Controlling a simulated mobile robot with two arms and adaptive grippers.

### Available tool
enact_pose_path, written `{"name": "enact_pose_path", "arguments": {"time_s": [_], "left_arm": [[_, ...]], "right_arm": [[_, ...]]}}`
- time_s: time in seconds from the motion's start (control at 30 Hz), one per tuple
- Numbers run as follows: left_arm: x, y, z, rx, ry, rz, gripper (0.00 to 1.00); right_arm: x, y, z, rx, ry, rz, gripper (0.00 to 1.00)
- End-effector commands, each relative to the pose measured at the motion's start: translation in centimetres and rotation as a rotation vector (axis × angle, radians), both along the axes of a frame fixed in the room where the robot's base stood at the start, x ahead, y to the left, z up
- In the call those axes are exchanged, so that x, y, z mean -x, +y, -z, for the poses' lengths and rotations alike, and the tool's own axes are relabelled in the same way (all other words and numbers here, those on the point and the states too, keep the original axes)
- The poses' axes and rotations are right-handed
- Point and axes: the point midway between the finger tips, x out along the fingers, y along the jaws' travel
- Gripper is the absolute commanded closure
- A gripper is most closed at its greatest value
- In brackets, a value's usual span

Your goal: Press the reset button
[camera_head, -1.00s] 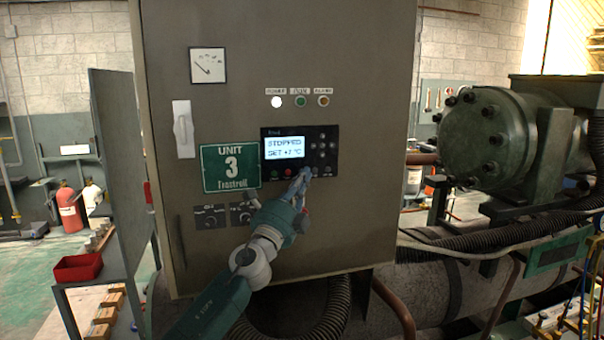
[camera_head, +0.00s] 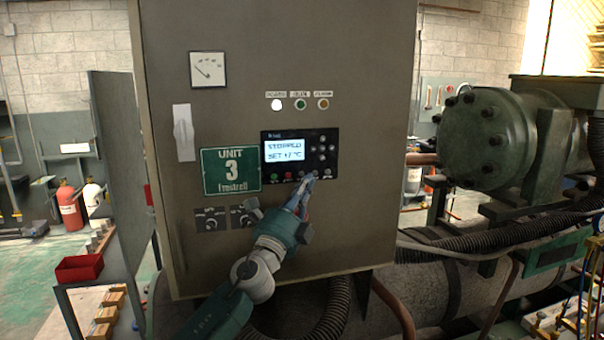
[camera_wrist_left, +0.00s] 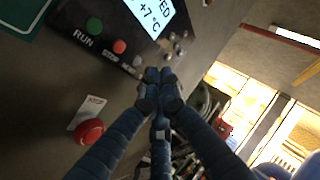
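The control panel (camera_head: 330,162) is black, with a lit display (camera_head: 284,149) that reads STOPPED and a set value. In the left wrist view, a green RUN button (camera_wrist_left: 95,25), a red button (camera_wrist_left: 119,46) and a grey button (camera_wrist_left: 138,61) lie in one row. The grey button's label is too blurred to read surely, so I cannot tell which is the reset button. My left gripper (camera_head: 311,180) has its fingers together at the right part of this row, just past the grey button. I cannot tell whether the tips (camera_wrist_left: 160,76) touch the panel. My right gripper is out of view.
The panel is on a grey cabinet (camera_head: 350,60) with a green Unit 3 sign (camera_head: 231,171) and knobs (camera_head: 211,219) below. A red knob (camera_wrist_left: 88,131) shows in the wrist view. A large compressor (camera_head: 490,138) and pipes stand to the right.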

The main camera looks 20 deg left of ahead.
Motion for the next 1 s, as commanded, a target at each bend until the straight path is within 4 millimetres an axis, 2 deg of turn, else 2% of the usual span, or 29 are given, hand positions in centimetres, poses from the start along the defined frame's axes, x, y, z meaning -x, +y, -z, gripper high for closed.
{"name": "enact_pose_path", "arguments": {"time_s": [0.1, 0.4, 1.0], "left_arm": [[1.1, -0.7, -0.3, 0.001, 0.001, 0.001, 1.0], [3.1, -1.9, -0.1, 0.001, 0.001, 0.001, 1.0], [3.3, -1.9, 0.1, 0.007, 0.003, 0.0, 1.0]], "right_arm": [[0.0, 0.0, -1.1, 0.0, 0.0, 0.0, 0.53], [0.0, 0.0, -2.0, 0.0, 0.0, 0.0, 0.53], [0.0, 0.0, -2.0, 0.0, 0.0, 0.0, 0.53]]}}
